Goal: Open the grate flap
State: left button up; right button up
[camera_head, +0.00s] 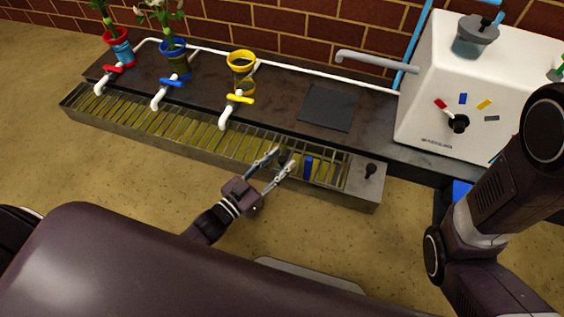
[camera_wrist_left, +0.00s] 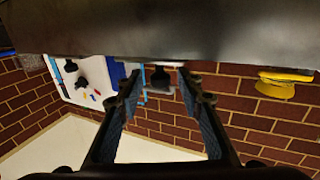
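The metal grate (camera_head: 190,128) runs along the front of the dark counter as a long slatted trough. Its right end section (camera_head: 328,173) looks like the flap and lies level with the rest. A small dark knob (camera_head: 284,160) stands at the left of this section. My left gripper (camera_head: 283,157) is open, with its fingers on either side of the knob. The left wrist view shows the black knob (camera_wrist_left: 160,78) between the two spread fingertips (camera_wrist_left: 160,82), with gaps seeming to remain on both sides. My right arm shows at the right, but its gripper is out of view.
A blue item (camera_head: 308,167) shows at the end section, and another black knob (camera_head: 370,171) stands on the trough's right end. Red, blue and yellow taps (camera_head: 238,99) overhang the grate. A white machine (camera_head: 450,90) stands at the right. The floor in front is clear.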

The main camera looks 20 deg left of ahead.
pick_arm(q)
jog(key=shift+w+d, duration=0.3)
jog(key=shift+w, duration=0.3)
grip_shut()
